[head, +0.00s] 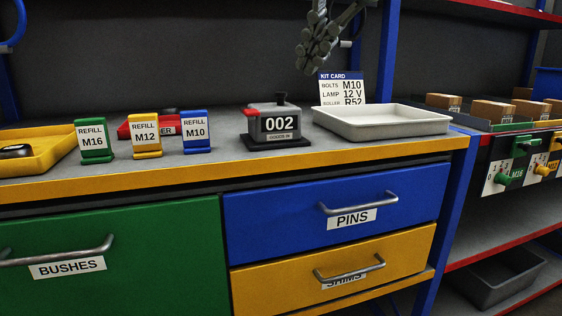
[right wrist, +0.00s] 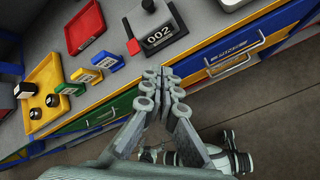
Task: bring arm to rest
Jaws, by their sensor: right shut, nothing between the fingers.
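My right gripper (head: 304,62) is at the top of the head view, in the air above the worktop and in front of the dark back panel. Its fingers are closed together with nothing between them. In the right wrist view the closed fingers (right wrist: 166,82) point toward the bench front, with the floor below and to the right. They look clear of the bench and its things. My left gripper is in neither view.
On the worktop (head: 240,166) stand a yellow tray (head: 50,150), green, yellow and blue refill cards, a 002 counter (head: 277,123), a white tray (head: 380,121) and a kit card (head: 342,88). Drawers (head: 340,190) below are closed. A shelf with boxes (head: 493,111) is at right.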

